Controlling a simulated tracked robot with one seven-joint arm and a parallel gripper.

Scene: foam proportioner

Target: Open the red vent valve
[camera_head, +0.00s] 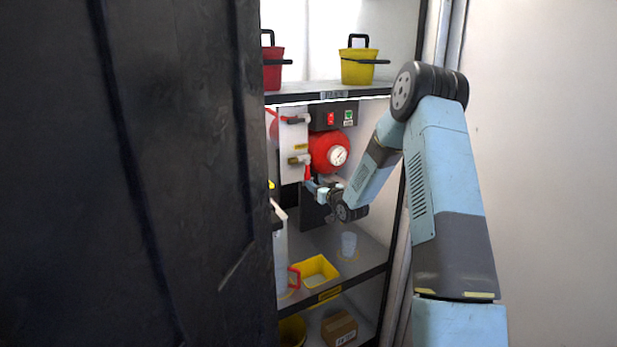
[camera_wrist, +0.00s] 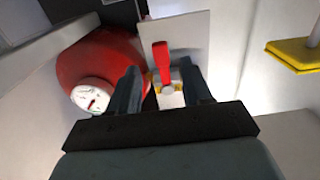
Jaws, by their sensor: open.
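The red vent valve's lever (camera_wrist: 161,62) shows in the wrist view as a flat red handle. It rises in the picture from a brass valve body (camera_wrist: 168,88) in front of a pale plate. In the head view a red lever (camera_head: 308,172) hangs down from the lower fitting on the white panel (camera_head: 291,140). My gripper (camera_wrist: 159,74) is open, with one finger on each side of the lever and its fitting. In the head view my gripper (camera_head: 312,187) is just below the lever. I cannot tell whether the fingers touch it.
A red tank (camera_head: 325,145) with a white gauge (camera_head: 338,156) is beside the panel. A black door (camera_head: 140,180) fills the left. On the shelf below are a yellow tray (camera_head: 316,268) and a clear cup (camera_head: 348,244). Red and yellow buckets (camera_head: 357,66) stand above.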

